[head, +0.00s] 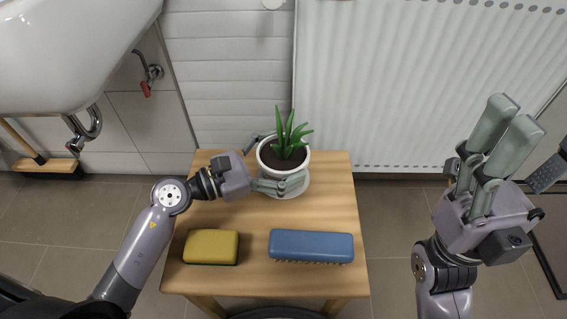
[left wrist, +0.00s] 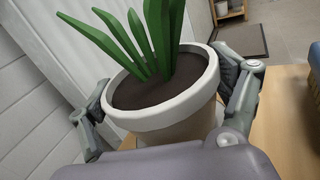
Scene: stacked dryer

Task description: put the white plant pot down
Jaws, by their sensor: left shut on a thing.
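The white plant pot (head: 268,161) holds dark soil and a green spiky plant, and is at the back of the wooden table (head: 220,275). My left gripper (head: 269,163) reaches in from the left and is shut on the pot, one finger on each side. In the left wrist view the pot (left wrist: 172,112) stands upright between the two fingers. A pale round saucer-like edge shows below the pot; I cannot tell whether the pot touches it. My right gripper (head: 516,118) is raised at the right, away from the table, its fingers close together with nothing seen between them.
A yellow sponge (head: 211,246) and a blue brush (head: 311,245) lie at the front of the table. A white radiator (head: 430,80) stands behind it, and a white sink (head: 70,50) hangs at the upper left. The table's middle is mostly bare.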

